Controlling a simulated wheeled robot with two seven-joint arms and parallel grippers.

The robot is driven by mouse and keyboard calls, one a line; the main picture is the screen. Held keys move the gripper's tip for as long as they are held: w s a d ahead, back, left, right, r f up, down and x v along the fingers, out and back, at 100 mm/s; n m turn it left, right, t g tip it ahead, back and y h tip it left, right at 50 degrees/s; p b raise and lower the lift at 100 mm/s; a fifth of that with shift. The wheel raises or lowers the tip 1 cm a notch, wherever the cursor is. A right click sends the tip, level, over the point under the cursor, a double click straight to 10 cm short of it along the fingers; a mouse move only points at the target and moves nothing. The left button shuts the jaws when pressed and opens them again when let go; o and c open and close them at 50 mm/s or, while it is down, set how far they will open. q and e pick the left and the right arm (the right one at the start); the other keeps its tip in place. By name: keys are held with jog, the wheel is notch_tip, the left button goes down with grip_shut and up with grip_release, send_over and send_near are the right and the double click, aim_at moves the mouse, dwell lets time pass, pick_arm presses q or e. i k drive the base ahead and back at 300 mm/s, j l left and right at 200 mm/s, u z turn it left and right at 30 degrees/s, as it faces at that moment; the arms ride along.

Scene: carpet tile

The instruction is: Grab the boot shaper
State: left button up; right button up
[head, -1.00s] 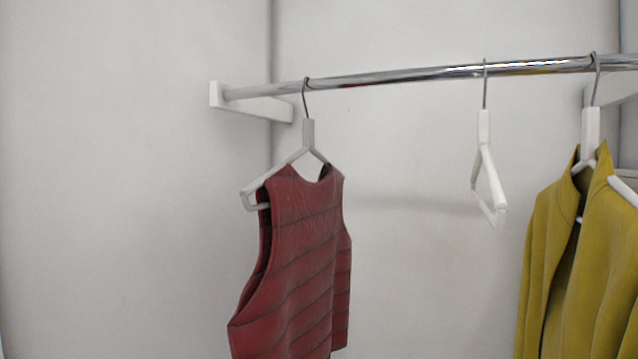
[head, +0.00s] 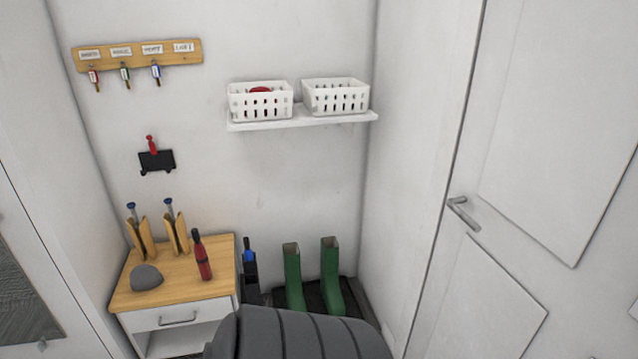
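Two tan, wood-coloured pieces with blue-topped rods stand upright at the back of the small cabinet (head: 188,268). They look like boot shapers, a left one (head: 143,238) and a right one (head: 178,234), but I cannot tell for sure. Two green boots (head: 293,280) stand upright on a dark mat in the corner, to the right of the cabinet. Their shaft openings face up, and their lower parts are partly hidden. Neither of my grippers is in the head view.
A red bottle-like item (head: 202,258) and a grey dome (head: 146,277) share the cabinet top. A black item with a blue part (head: 249,265) stands beside the cabinet. A dark grey ribbed shape (head: 295,335) blocks the bottom centre. White baskets (head: 260,101) sit on a wall shelf (head: 300,119).

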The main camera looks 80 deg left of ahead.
aim_at(141, 233)
jog(key=j+u, duration=0.1)
jog(key=u, duration=3.8)
